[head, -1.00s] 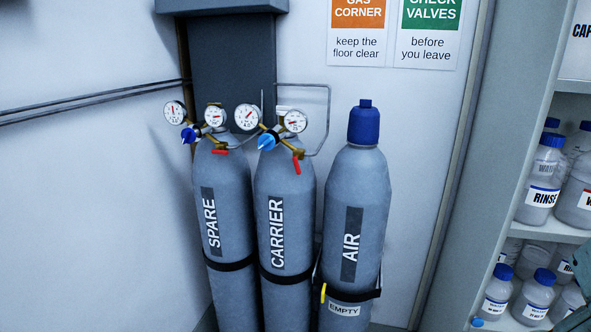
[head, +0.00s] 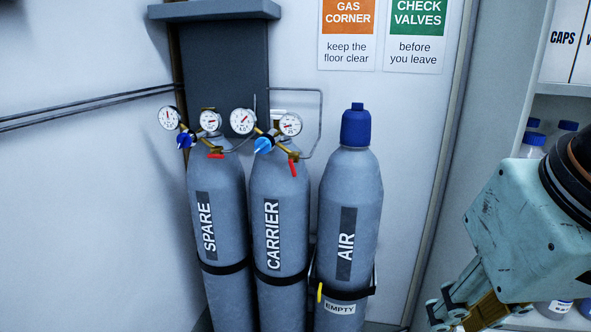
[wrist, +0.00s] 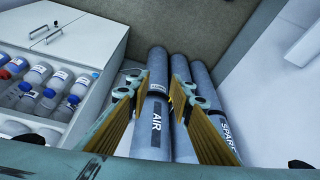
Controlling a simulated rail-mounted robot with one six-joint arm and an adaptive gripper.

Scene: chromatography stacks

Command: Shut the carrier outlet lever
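The carrier cylinder (head: 282,185) stands in the middle of three grey cylinders in the head view. Its red outlet lever (head: 293,168) hangs steeply downward below the brass regulator, which has two gauges and a light-blue knob (head: 263,145). My gripper (head: 455,318) is at the lower right of the head view, to the right of the air cylinder and well apart from the lever. In the wrist view my gripper (wrist: 154,85) is open and empty, its yellow-padded fingers apart, with the cylinders beyond. I cannot make out the lever in the wrist view.
The spare cylinder (head: 226,185) stands left, with a red lever (head: 215,156) lying nearly level. The blue-capped air cylinder (head: 350,190) stands right, with an "EMPTY" tag (head: 340,308). A bent pipe (head: 321,115) rises beside the carrier regulator. Bottle shelves (wrist: 65,100) stand nearby.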

